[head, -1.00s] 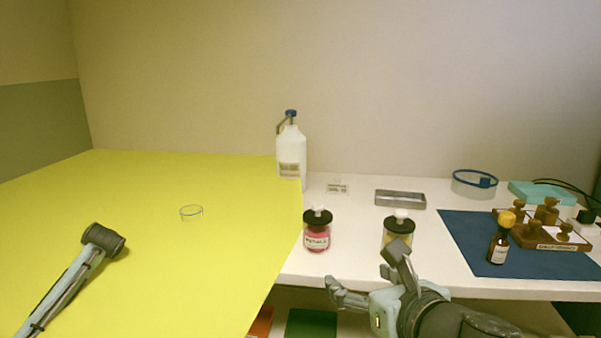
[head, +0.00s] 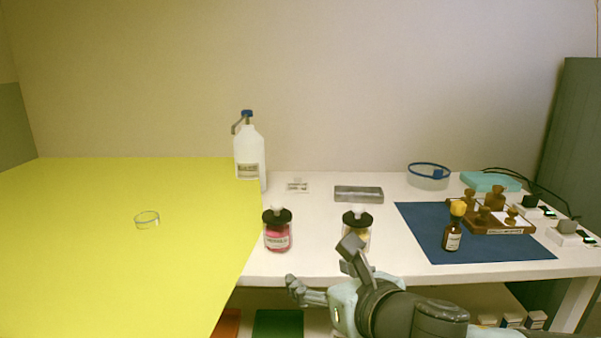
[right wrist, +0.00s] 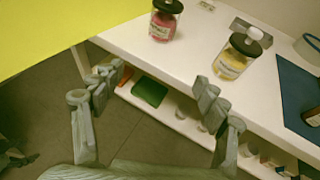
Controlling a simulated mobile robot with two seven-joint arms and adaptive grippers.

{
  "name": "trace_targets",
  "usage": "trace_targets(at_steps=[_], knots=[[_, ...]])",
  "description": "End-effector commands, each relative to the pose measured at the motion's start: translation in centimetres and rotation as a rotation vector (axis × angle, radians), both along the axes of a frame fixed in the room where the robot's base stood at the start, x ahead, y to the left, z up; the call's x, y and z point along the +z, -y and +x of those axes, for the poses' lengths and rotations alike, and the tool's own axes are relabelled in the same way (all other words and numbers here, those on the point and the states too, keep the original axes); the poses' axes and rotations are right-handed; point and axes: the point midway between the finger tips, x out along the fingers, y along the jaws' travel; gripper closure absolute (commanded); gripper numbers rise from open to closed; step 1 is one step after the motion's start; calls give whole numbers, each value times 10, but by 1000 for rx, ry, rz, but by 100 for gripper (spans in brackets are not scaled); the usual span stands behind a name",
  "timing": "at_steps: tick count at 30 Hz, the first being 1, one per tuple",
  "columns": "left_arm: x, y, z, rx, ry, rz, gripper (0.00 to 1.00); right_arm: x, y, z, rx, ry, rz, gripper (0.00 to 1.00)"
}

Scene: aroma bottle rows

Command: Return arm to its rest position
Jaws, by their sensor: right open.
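My right gripper (head: 322,274) is open and empty in front of the white bench's front edge, just below the jar with yellow contents. In the right wrist view its two fingers (right wrist: 155,95) stand wide apart with nothing between them, over the floor and a lower shelf. My right forearm runs off to the lower right in the head view. My left arm and gripper are not in the head view now.
On the white bench (head: 330,262) stand a pink jar (head: 278,236), a yellow jar (head: 364,238), a white jug (head: 249,160) and a metal tray (head: 358,194). A dropper bottle (head: 452,236) stands on a blue mat (head: 420,225). A yellow surface (head: 90,240) fills the left.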

Motion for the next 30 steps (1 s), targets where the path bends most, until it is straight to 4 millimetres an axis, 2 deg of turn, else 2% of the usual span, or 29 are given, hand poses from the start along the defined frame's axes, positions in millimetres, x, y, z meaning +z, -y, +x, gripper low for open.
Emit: trace_targets(at_steps=[1, 3, 11, 16, 20, 23, 24, 26, 30], knots=[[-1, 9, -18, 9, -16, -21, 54, 0, 0, 0, 0, 0, 0, 26], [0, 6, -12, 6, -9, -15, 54, -8, -5, 0, -42, -56, 102, 26], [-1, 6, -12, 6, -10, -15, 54, -34, -10, 7, -256, -268, 501, 26], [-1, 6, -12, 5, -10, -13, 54, -71, 3, 12, -513, -462, 859, 26], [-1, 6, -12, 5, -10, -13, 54, -127, 35, 9, -843, -635, 1210, 26], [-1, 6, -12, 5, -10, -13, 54, -183, 71, -6, -1156, -727, 1472, 26], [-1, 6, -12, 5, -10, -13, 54, -208, 88, -17, -1292, -747, 1568, 26], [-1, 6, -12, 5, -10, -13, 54, -242, 112, -36, -1482, -755, 1692, 26], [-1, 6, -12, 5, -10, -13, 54, -313, 166, -94, -1895, -686, 1911, 26]])
